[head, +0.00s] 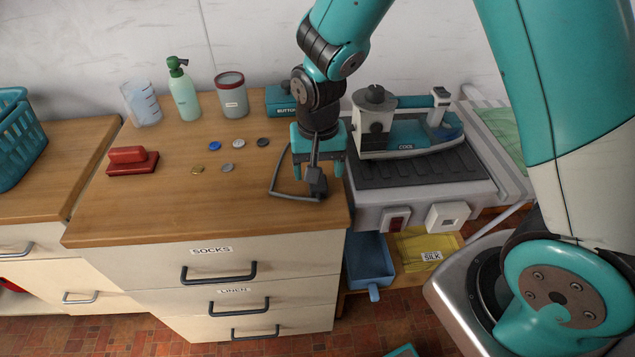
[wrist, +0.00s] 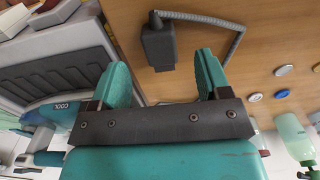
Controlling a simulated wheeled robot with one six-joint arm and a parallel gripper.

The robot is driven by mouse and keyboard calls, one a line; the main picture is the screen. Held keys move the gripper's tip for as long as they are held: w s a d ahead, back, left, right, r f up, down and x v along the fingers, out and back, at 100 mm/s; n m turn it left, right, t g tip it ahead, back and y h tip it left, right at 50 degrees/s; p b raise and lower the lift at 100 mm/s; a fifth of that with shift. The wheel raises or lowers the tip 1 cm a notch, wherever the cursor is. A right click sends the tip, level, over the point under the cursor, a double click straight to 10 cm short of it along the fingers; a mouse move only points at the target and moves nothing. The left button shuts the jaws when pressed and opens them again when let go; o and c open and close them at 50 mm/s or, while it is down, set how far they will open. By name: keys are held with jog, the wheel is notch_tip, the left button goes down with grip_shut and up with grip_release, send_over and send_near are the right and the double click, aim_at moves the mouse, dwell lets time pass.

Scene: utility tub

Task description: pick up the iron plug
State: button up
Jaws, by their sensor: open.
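The iron plug (head: 317,183) is a dark grey block with a cord, lying near the front right edge of the wooden counter. In the wrist view the plug (wrist: 158,47) shows just beyond the fingertips, roughly between the two fingers, with its cord (wrist: 205,19) curving off to the right. My gripper (head: 318,162) is open and empty, pointing down over the counter by the plug; its teal fingers (wrist: 163,75) are spread apart. The teal and white iron (head: 410,132), marked COOL, rests on the grey ribbed board (head: 425,168) to the right.
Several buttons (head: 227,168) and a red brush-like block (head: 130,161) lie left of my gripper. Drawers (head: 215,262) are below the counter.

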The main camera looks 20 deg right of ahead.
aim_at(318, 192)
notch_tip(318, 192, down, 5)
jog(key=shift+f+p, duration=0.1)
jog(key=shift+p, duration=0.45)
jog(key=shift+c, duration=0.2)
jog(key=c, duration=1)
